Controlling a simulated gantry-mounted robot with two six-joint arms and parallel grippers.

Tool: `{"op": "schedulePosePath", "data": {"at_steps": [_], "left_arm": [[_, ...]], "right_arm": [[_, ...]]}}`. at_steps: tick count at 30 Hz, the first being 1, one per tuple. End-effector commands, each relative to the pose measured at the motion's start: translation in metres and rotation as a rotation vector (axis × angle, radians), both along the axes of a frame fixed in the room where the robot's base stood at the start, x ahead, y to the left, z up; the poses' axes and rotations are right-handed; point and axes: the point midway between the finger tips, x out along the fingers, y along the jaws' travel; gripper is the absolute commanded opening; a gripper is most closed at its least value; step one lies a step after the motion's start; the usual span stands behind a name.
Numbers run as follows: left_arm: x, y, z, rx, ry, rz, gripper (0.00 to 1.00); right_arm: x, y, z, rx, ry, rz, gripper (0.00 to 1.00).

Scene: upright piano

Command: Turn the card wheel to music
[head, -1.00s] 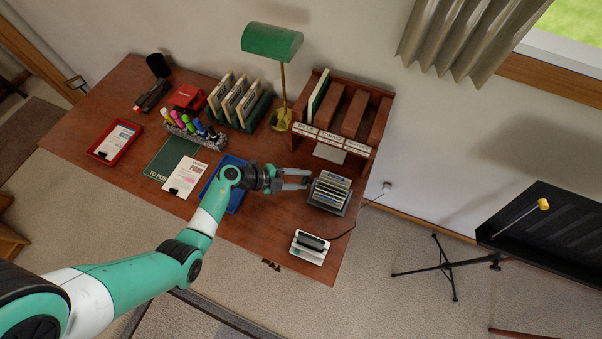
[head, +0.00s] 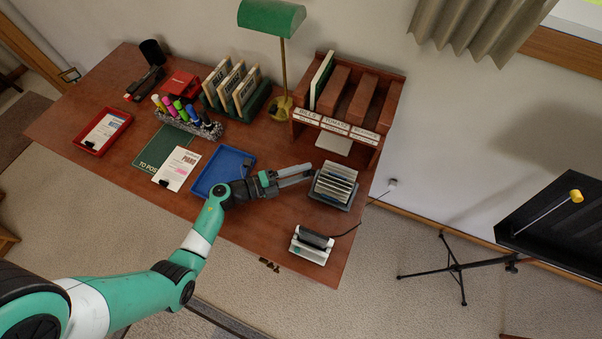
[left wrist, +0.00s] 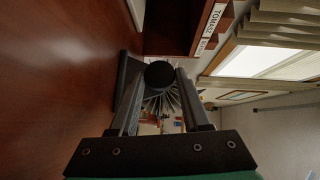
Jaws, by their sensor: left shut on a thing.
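The card wheel (head: 335,185) is a small rotary file with pale cards in a dark stand, near the right side of the desk. My left gripper (head: 312,173) reaches it from the left in the head view. In the left wrist view, a round black knob (left wrist: 159,74) on the wheel's side sits between the two fingertips, and the gripper is shut on it. The fanned cards show behind the knob. The writing on the cards is too small to read. My right gripper is not in view.
A wooden sorter (head: 345,105) with labelled slots stands behind the wheel. A white and black device (head: 311,246) sits in front, with a cord. A blue tray (head: 210,180) lies beneath my wrist. A green lamp (head: 271,18) stands at the back. A music stand (head: 545,225) is off to the right.

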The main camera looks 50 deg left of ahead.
Motion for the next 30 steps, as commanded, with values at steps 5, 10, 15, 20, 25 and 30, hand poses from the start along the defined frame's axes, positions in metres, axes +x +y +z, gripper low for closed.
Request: {"op": "schedulePosePath", "data": {"at_steps": [5, 10, 15, 20, 25, 30], "left_arm": [[-0.0001, -0.0004, -0.0001, 0.005, -0.005, -0.001, 0.0], [-0.0001, -0.0005, 0.0, 0.004, -0.005, -0.002, 0.0], [-0.0001, -0.0005, 0.0, 0.004, -0.005, -0.002, 0.67], [0.0, -0.0004, 0.0, 0.004, -0.004, -0.001, 0.75], [0.0, -0.0003, -0.0001, 0.003, -0.004, -0.001, 0.75], [-0.0026, 0.0011, 0.0007, 0.003, -0.004, 0.0, 0.75]], "right_arm": [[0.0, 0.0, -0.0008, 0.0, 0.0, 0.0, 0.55], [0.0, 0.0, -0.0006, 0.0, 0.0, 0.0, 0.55], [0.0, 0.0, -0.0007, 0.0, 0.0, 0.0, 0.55], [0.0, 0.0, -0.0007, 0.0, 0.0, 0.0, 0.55], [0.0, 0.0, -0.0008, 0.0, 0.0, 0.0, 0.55], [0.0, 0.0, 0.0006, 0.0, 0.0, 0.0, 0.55]]}}
